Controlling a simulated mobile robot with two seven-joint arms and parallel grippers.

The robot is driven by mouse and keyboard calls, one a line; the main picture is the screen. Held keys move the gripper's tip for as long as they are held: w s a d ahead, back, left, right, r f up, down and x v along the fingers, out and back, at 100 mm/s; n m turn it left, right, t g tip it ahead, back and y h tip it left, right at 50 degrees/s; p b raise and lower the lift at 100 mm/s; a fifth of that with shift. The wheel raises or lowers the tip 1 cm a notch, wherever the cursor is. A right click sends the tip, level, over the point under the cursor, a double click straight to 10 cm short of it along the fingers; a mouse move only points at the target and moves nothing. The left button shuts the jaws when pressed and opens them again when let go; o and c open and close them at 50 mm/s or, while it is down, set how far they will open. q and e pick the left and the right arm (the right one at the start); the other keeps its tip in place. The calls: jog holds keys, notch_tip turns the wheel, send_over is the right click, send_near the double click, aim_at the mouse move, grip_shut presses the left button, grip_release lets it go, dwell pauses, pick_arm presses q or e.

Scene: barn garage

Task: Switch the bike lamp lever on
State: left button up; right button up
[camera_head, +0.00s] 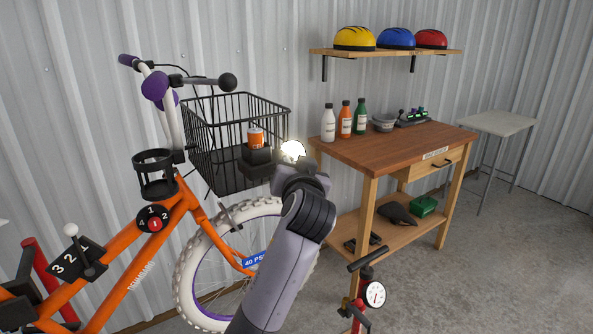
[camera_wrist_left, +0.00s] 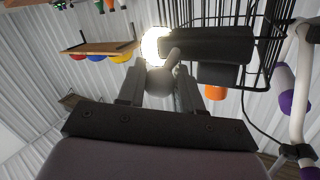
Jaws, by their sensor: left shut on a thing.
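The black bike lamp (camera_head: 257,160) is mounted at the front of the wire basket, and its round lens (camera_head: 292,150) glows bright white. In the left wrist view the lamp body (camera_wrist_left: 215,47) and the glowing lens (camera_wrist_left: 153,44) lie just beyond my fingers. A short grey lever with a rounded knob (camera_wrist_left: 160,80) sticks out from the lamp near the lens. My left gripper (camera_head: 303,176) is at the lamp; in the wrist view its fingers (camera_wrist_left: 160,90) are shut on the knob from both sides. In the head view the lever is hidden behind the gripper. My right gripper is out of view.
The orange bike (camera_head: 110,265) with a black wire basket (camera_head: 215,135) fills the left. An orange cylinder (camera_head: 256,137) stands at the lamp. A wooden workbench (camera_head: 370,155) with bottles is at right; a gauge pump (camera_head: 374,294) stands in front. Floor at right is clear.

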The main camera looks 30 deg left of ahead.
pick_arm(q)
jog(key=shift+r, duration=0.15)
jog(key=o, duration=1)
jog(key=b+v, duration=0.1)
jog(key=v, duration=0.6)
jog(key=shift+s, duration=0.1)
